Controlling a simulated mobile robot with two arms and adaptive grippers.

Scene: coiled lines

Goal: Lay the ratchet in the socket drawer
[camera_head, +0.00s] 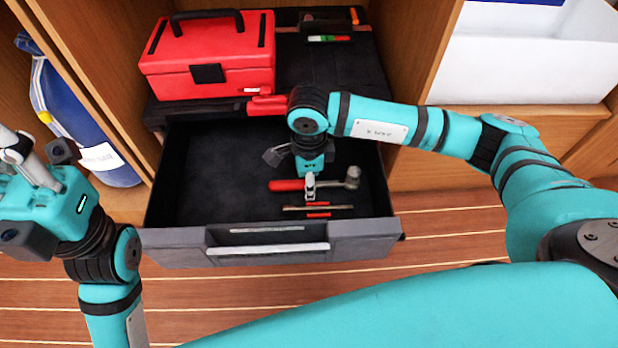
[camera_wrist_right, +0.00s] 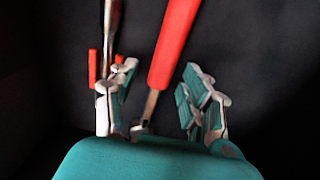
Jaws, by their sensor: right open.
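The ratchet (camera_head: 287,185) has a red handle and a round silver head. It lies crosswise on the dark floor of the open socket drawer (camera_head: 185,247), in the right part. In the right wrist view its red handle (camera_wrist_right: 174,42) and metal shaft run between my fingers. My right gripper (camera_head: 310,186) points down over the ratchet's middle. In the wrist view its fingers (camera_wrist_right: 158,84) are apart, one on each side of the ratchet, with gaps visible. My left gripper (camera_head: 22,165) is at the far left, outside the drawer, partly cut off by the picture edge; its fingers are unclear.
A long thin metal tool (camera_head: 290,208) with red pieces around it lies nearer the drawer front, and beside the ratchet in the wrist view (camera_wrist_right: 113,28). A red toolbox (camera_head: 205,80) stands behind the drawer. The drawer's left half is empty. A white bin (camera_head: 520,70) stands right.

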